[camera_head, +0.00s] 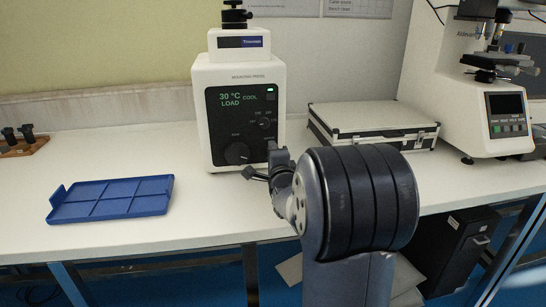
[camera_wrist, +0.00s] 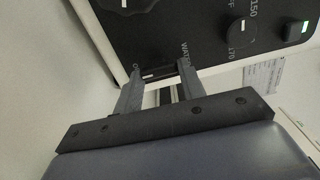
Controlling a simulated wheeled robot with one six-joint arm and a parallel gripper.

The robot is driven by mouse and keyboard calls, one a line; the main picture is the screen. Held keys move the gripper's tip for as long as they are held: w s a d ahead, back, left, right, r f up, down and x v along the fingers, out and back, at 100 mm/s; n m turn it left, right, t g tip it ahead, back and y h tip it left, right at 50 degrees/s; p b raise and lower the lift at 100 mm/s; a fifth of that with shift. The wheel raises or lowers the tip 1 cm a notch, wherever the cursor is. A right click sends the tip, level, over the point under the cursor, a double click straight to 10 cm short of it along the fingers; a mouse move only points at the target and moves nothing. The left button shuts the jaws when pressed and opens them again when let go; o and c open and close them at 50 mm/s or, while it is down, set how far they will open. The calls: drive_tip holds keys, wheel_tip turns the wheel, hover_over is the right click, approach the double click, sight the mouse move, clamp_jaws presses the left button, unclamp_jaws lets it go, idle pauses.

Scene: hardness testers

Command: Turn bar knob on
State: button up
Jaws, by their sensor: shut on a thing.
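The white tester (camera_head: 240,76) stands on the bench with a black front panel (camera_head: 219,119). Its display reads 30 °C, COOL and LOAD. The bar knob (camera_wrist: 158,73) is a dark bar with a white line at the panel's lower edge in the wrist view, near lettering that looks like "WATER". My gripper (camera_wrist: 161,76) has one finger on each side of this knob and is shut on it. In the head view my gripper (camera_head: 272,152) is at the panel's lower right, and my arm hides the bar knob there.
A large round dial (camera_head: 237,153) and a smaller knob (camera_wrist: 240,32) are on the same panel. A blue tray (camera_head: 112,184) lies at left. A silver case (camera_head: 365,119) is behind my arm, and another tester (camera_head: 450,84) stands at right. The bench between tray and tester is clear.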

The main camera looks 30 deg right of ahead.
drive_tip(key=o, duration=1)
drive_tip(key=p+v, duration=0.1)
drive_tip(key=v, duration=0.9)
drive_tip(key=shift+s+a, duration=0.1)
drive_tip(key=shift+s, duration=0.3)
drive_tip(key=shift+w, duration=0.1)
drive_tip(key=x, duration=1)
drive_tip(key=shift+w+b, duration=0.35)
drive_tip(key=shift+b, duration=0.05)
